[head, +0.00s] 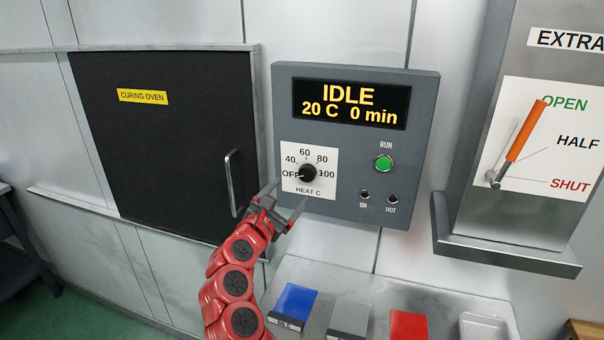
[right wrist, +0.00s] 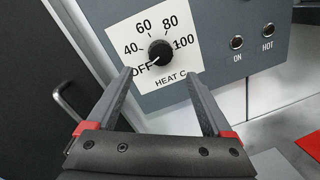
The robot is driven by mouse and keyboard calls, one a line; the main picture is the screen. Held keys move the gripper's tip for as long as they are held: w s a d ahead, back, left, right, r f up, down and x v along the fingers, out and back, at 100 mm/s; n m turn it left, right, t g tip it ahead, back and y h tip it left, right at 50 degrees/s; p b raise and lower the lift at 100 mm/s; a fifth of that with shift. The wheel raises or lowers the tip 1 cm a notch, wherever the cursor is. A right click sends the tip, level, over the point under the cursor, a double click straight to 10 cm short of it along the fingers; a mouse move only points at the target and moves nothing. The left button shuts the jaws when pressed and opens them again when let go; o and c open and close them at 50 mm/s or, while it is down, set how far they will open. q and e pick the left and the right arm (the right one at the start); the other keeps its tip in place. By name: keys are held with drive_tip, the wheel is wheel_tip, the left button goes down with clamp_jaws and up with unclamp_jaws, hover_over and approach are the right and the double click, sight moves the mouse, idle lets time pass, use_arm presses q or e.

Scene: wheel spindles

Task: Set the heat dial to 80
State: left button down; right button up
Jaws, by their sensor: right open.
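The heat dial (head: 307,173) is a black round knob on a white plate marked OFF, 40, 60, 80 and 100, on the grey control panel (head: 343,210). Its white pointer is toward OFF. It also shows in the right wrist view (right wrist: 160,52), ahead of the fingers. The display (head: 350,104) reads IDLE, 20 C, 0 min. My right gripper (head: 288,197) is open and empty, just below and in front of the dial plate. In the right wrist view its two fingers (right wrist: 162,80) are spread below the knob, apart from it. My left gripper is not in view.
The curing oven door (head: 160,130) with its upright handle (head: 234,183) is left of the panel. A green RUN button (head: 384,163) is right of the dial. An orange lever (head: 524,132) stands at the right. Blue, grey and red blocks lie on the counter below.

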sight(305, 176)
drive_tip(key=p+x, duration=0.1)
drive_tip(key=x, duration=0.7)
drive_tip(key=shift+w+d, duration=0.15)
clamp_jaws()
